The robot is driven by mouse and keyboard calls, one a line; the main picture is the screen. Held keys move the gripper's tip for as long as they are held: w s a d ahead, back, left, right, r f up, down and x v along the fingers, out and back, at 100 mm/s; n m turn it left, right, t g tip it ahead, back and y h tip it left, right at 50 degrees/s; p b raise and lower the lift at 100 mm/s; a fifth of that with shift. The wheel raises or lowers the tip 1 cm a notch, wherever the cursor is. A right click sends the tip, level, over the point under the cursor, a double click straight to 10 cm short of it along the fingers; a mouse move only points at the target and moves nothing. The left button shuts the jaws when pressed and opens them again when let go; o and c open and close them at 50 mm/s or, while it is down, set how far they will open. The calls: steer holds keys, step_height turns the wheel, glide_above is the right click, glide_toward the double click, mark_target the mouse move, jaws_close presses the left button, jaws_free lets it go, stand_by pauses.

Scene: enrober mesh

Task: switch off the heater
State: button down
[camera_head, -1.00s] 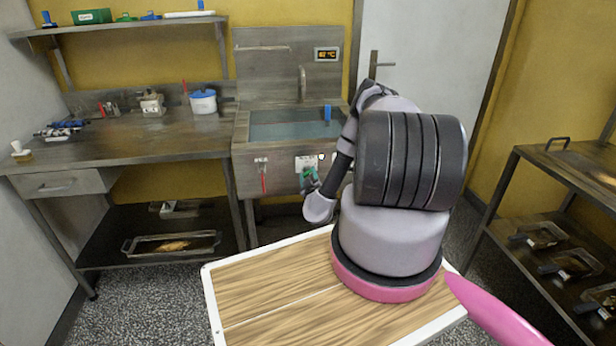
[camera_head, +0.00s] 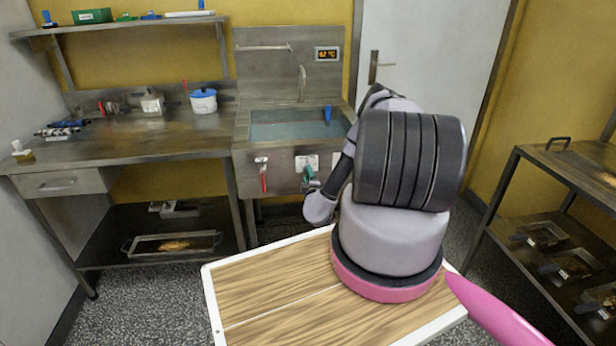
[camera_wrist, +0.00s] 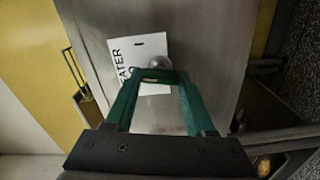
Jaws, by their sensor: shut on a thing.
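The heater knob is a small round metallic knob (camera_wrist: 160,61) on the front panel of the steel sink unit. A white label (camera_wrist: 126,62) behind it shows part of the word HEATER. My gripper (camera_wrist: 158,76) has its green fingers converged on the knob in the wrist view. In the head view my gripper (camera_head: 309,172) is at the front panel below the basin, in front of the white label (camera_head: 306,161). The knob itself is hidden there by the fingers. The knob's pointing direction cannot be told.
A red-handled valve (camera_head: 264,178) hangs on the panel left of my gripper. The basin (camera_head: 290,125) holds water, under a display (camera_head: 327,54) that seems to read 62 °C. A bench (camera_head: 140,142) stands left and a rack (camera_head: 560,165) right.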

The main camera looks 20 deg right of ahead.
steer(key=shift+f+n, duration=0.1)
steer(key=shift+n, duration=1)
steer(key=shift+c, duration=1.2)
jaws_free()
steer(key=v, duration=1.1)
